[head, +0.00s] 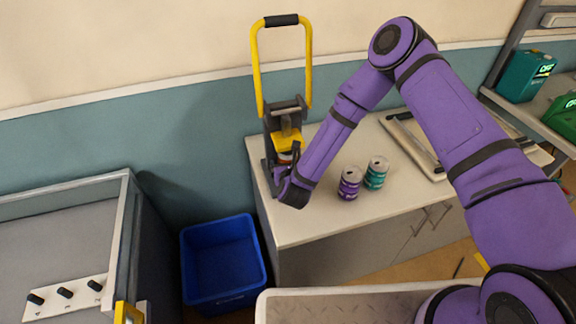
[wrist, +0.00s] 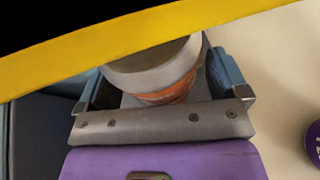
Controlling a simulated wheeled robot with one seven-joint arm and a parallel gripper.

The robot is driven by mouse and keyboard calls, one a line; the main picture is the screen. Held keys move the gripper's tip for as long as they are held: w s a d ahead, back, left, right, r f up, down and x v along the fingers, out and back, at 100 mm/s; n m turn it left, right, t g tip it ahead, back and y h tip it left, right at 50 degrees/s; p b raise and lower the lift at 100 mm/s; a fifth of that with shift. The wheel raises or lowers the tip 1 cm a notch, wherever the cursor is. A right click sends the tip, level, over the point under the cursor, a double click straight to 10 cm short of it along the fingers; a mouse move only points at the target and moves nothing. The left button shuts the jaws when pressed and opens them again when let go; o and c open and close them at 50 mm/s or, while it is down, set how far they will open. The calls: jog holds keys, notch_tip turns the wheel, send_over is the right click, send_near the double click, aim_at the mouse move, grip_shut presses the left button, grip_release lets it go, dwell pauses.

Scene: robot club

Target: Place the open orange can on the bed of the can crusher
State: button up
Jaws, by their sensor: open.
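The can crusher (head: 272,120) stands at the left end of the bench, with a tall yellow handle raised and a black grip on top. The orange can (head: 285,157) is inside the crusher frame, below its yellow press block, mostly hidden by my gripper (head: 283,172). In the wrist view the orange can (wrist: 170,93) shows a grey body and an orange band between the two fingers of my gripper (wrist: 155,75). The fingers are open, one on each side of it. The can's contact with the bed is hidden. A yellow bar crosses the top of the wrist view.
A purple can (head: 349,184) and a green can (head: 375,173) stand on the bench (head: 330,220) right of my gripper. A tray (head: 410,140) lies further right. A blue bin (head: 222,262) is on the floor left of the bench.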

jog(key=shift+r, duration=0.2)
jog(key=a+v, duration=0.1)
jog(key=v, duration=1.1)
jog(key=shift+d, duration=0.45)
jog(key=shift+w+r, duration=0.1)
